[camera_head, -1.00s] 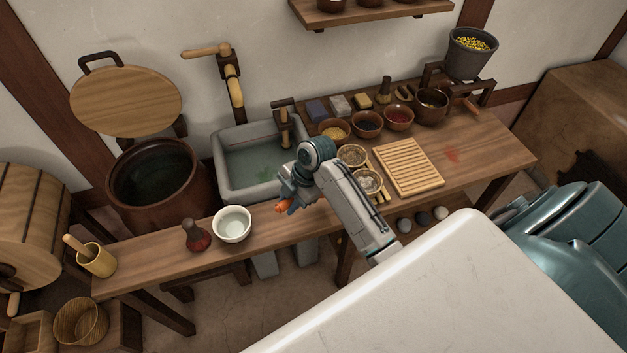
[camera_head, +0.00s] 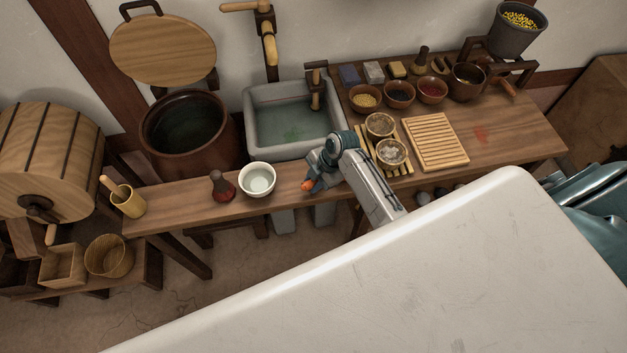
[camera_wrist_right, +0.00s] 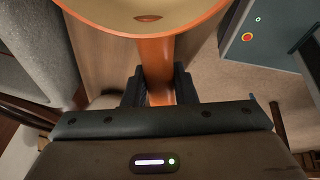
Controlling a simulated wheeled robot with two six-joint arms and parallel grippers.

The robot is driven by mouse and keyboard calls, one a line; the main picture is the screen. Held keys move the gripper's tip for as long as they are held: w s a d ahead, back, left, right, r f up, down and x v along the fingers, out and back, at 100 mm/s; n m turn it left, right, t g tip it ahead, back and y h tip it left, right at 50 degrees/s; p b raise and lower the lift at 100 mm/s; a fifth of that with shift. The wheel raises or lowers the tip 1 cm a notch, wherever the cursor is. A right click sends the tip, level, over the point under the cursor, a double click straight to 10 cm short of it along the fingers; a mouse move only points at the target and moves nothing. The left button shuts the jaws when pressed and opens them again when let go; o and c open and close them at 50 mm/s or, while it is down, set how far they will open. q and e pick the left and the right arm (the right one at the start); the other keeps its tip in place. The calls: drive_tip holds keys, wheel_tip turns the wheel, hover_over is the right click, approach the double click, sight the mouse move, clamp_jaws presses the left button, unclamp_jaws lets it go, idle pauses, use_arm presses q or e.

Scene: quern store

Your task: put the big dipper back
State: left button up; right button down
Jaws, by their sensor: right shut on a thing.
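My right gripper (camera_head: 309,184) is over the front edge of the bench, right of a white bowl (camera_head: 257,180). In the right wrist view the gripper (camera_wrist_right: 159,92) is shut on the orange handle of a dipper (camera_wrist_right: 157,62). The dipper's wide round cup, pale inside with a small dark mark, is cut off by the top edge. In the head view only a small orange part of the dipper (camera_head: 307,186) shows; the arm hides the rest. My left gripper is not in view.
A large brown vat (camera_head: 225,140) stands behind. A wooden cup (camera_head: 128,204) with a tool is at the bench's left end.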

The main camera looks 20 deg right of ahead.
drive_tip(key=c, duration=1.2)
unclamp_jaws()
drive_tip(key=shift+f, duration=0.1)
drive_tip(key=shift+d+r, duration=0.15)
drive_tip(key=shift+r, duration=0.2)
drive_tip(key=shift+b+v, duration=1.25)
drive_tip(key=shift+v, duration=4.5)
